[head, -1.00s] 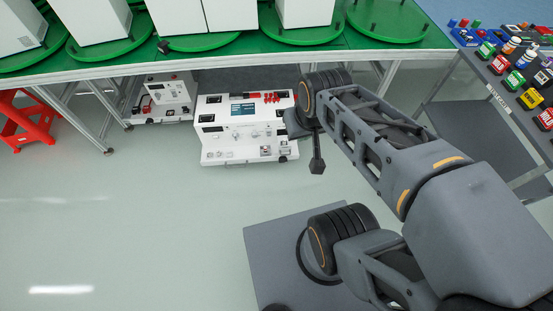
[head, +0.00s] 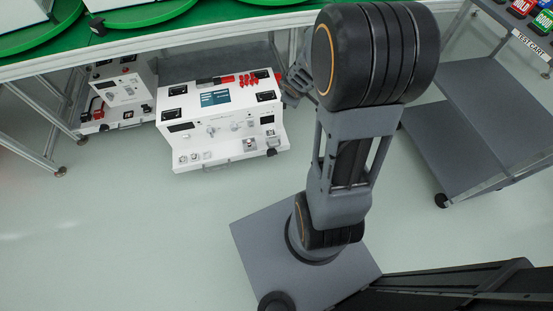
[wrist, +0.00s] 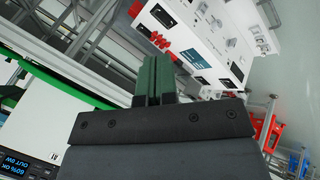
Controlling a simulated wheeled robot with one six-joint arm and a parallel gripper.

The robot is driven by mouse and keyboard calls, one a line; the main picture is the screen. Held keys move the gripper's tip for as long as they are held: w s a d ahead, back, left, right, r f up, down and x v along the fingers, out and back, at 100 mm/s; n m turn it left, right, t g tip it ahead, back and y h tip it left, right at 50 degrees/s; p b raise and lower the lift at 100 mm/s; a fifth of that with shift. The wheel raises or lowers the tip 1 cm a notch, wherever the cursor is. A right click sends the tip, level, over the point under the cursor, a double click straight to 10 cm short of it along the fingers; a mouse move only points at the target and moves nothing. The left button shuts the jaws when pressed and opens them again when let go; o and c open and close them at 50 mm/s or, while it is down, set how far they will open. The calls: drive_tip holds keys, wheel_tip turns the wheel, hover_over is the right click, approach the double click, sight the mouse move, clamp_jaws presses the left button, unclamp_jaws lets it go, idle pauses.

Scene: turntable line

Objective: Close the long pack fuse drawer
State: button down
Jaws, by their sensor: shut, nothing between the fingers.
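The long white pack unit (head: 220,110) sits on the floor under the green-topped bench. Its upper face has a screen, dark recesses and a row of red parts (head: 248,80). A ledge with small fittings and a handle (head: 249,144) runs along its front bottom edge. I cannot tell which part is the fuse drawer or how far it is open. The unit (wrist: 208,45) also shows tilted in the wrist view. My gripper (wrist: 154,72) is shut and empty, with the unit beyond its dark green fingers. In the head view my arm mostly hides it, at the unit's right end.
A smaller white unit (head: 124,90) stands just left of the long one. Metal bench legs (head: 52,135) stand at the left. A grey test cart (head: 478,120) stands at the right. The floor in front of the units is clear.

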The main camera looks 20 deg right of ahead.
wheel_tip(320, 180, down, 33)
drive_tip(key=n+y+b, duration=0.6)
drive_tip(key=n+b, duration=0.1)
drive_tip(key=b, duration=0.6)
drive_tip(key=w+b+x, duration=0.1)
drive_tip(key=b+x, duration=0.5)
drive_tip(key=x, duration=0.6)
drive_tip(key=shift+w+d+r, duration=0.2)
drive_tip(key=shift+d+r, duration=0.05)
drive_tip(key=shift+r, duration=0.1)
